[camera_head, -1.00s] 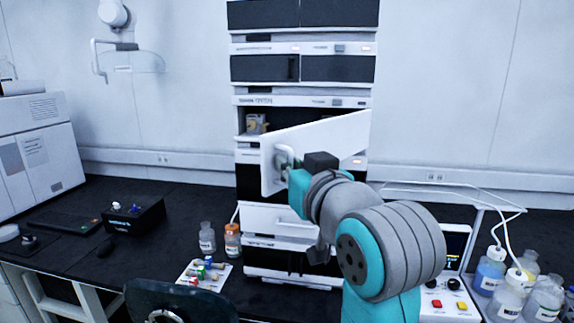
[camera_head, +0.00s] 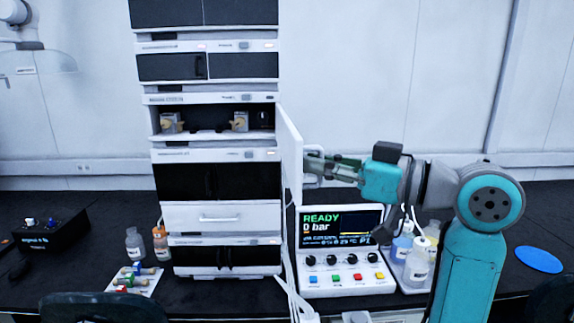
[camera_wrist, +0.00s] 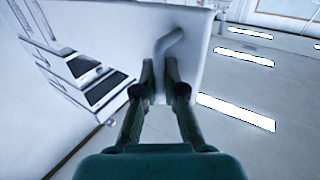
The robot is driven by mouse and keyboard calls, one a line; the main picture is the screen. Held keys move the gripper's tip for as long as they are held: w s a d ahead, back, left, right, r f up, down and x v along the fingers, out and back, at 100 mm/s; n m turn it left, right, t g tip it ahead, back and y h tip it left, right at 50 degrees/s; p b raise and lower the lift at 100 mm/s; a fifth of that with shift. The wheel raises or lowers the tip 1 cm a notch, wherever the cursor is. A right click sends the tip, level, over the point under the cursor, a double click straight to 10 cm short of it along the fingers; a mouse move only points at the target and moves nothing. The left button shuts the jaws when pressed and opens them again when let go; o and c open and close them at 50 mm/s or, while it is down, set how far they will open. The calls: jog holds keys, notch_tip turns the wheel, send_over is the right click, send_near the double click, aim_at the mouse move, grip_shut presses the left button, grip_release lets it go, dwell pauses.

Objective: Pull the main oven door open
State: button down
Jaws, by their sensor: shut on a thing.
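The white oven door (camera_head: 290,155) stands swung wide open on the right side of the stack, seen nearly edge-on in the head view. The open oven compartment (camera_head: 205,121) shows small tan fittings inside. My gripper (camera_head: 312,167) is at the door's outer face, shut on its handle. In the wrist view the door (camera_wrist: 120,32) fills the upper middle, and the grey curved handle (camera_wrist: 168,42) runs down between the fingertips of my gripper (camera_wrist: 165,88). The part of the handle between the fingers is partly hidden.
A control box (camera_head: 345,262) reading READY stands below the door and my gripper. Bottles (camera_head: 417,262) sit in a tray to its right. Small bottles (camera_head: 134,243) and a vial card (camera_head: 135,280) lie left of the stack. A blue disc (camera_head: 539,260) lies at the right.

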jog(key=shift+w+d, duration=0.2)
jog(key=shift+d, duration=0.75)
jog(key=shift+w+d, duration=0.15)
jog(key=shift+d, duration=0.8)
jog(key=c, duration=1.5)
grip_release()
jog(key=shift+c, duration=0.2)
jog(key=v, duration=1.2)
